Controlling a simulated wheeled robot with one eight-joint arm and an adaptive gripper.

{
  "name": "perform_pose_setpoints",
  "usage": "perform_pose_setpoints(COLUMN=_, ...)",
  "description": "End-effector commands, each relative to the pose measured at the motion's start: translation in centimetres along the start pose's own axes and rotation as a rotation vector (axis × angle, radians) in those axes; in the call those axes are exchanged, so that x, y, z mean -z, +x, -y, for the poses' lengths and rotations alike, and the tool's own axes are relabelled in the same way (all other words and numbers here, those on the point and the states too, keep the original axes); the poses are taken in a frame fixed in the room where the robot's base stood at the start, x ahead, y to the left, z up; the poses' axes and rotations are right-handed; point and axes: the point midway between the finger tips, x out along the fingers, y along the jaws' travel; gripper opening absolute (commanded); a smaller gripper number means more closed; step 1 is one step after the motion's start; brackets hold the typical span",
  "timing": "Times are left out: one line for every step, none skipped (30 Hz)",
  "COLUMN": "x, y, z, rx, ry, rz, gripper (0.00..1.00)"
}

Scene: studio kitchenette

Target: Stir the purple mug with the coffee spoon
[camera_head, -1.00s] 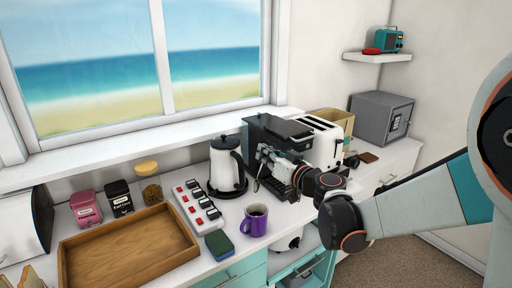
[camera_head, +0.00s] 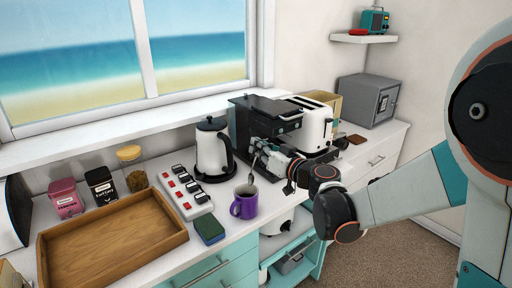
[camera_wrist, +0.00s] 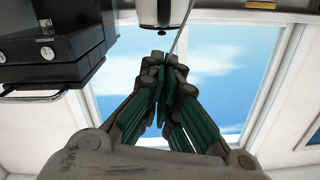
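The purple mug (camera_head: 243,208) stands upright on the white counter near its front edge, with dark liquid inside. My gripper (camera_head: 264,152) is behind and to the right of the mug, in front of the black coffee machine. It is shut on the thin metal coffee spoon (camera_head: 254,167), which slants down to the left toward the mug's mouth. I cannot tell whether the spoon's tip is inside the mug or just above it. In the wrist view the closed fingers (camera_wrist: 165,62) hold the spoon's thin shaft (camera_wrist: 183,28); the mug does not show there.
A white kettle (camera_head: 212,150) stands behind the mug. A power strip (camera_head: 184,193) and a green-blue sponge (camera_head: 210,229) lie to its left, beside a wooden tray (camera_head: 176,240). The coffee machine (camera_head: 241,122) and white toaster (camera_head: 316,125) are close to my gripper.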

Motion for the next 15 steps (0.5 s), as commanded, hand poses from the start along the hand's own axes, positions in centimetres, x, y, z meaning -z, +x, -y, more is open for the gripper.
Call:
perform_pose_setpoints(x=-0.7, y=0.0, z=0.0, rx=0.001, ry=0.000, rz=0.000, gripper=0.00)
perform_pose_setpoints(x=-0.9, y=0.0, z=0.0, rx=0.001, ry=0.000, rz=0.000, gripper=0.00)
perform_pose_setpoints(x=-1.2, y=0.1, z=0.0, rx=0.002, ry=0.000, rz=0.000, gripper=0.00)
perform_pose_setpoints(x=-1.4, y=0.1, z=0.0, rx=0.002, ry=0.000, rz=0.000, gripper=0.00)
perform_pose_setpoints(x=-1.6, y=0.1, z=0.0, rx=0.002, ry=0.000, rz=0.000, gripper=0.00)
perform_pose_setpoints(x=-1.9, y=0.1, z=0.0, rx=0.002, ry=0.000, rz=0.000, gripper=0.00)
perform_pose_setpoints(x=-2.1, y=0.1, z=0.0, rx=0.002, ry=0.000, rz=0.001, gripper=0.00)
perform_pose_setpoints(x=-2.3, y=0.1, z=0.0, rx=0.002, ry=0.000, rz=0.001, gripper=0.00)
perform_pose_setpoints(x=-2.6, y=0.1, z=0.0, rx=0.002, ry=0.000, rz=0.001, gripper=0.00)
perform_pose_setpoints(x=-2.8, y=0.1, z=0.0, rx=0.002, ry=0.000, rz=0.001, gripper=0.00)
perform_pose_setpoints(x=-3.0, y=0.1, z=-0.1, rx=0.002, ry=0.000, rz=0.001, gripper=0.00)
perform_pose_setpoints(x=-3.3, y=0.2, z=-0.1, rx=0.002, ry=0.000, rz=0.001, gripper=0.00)
perform_pose_setpoints(x=-3.5, y=0.2, z=-0.1, rx=0.002, ry=0.000, rz=0.001, gripper=0.00)
perform_pose_setpoints(x=-3.8, y=0.2, z=-0.1, rx=0.002, ry=0.000, rz=0.001, gripper=0.00)
perform_pose_setpoints(x=-4.0, y=0.2, z=-0.1, rx=0.002, ry=0.000, rz=0.001, gripper=0.00)
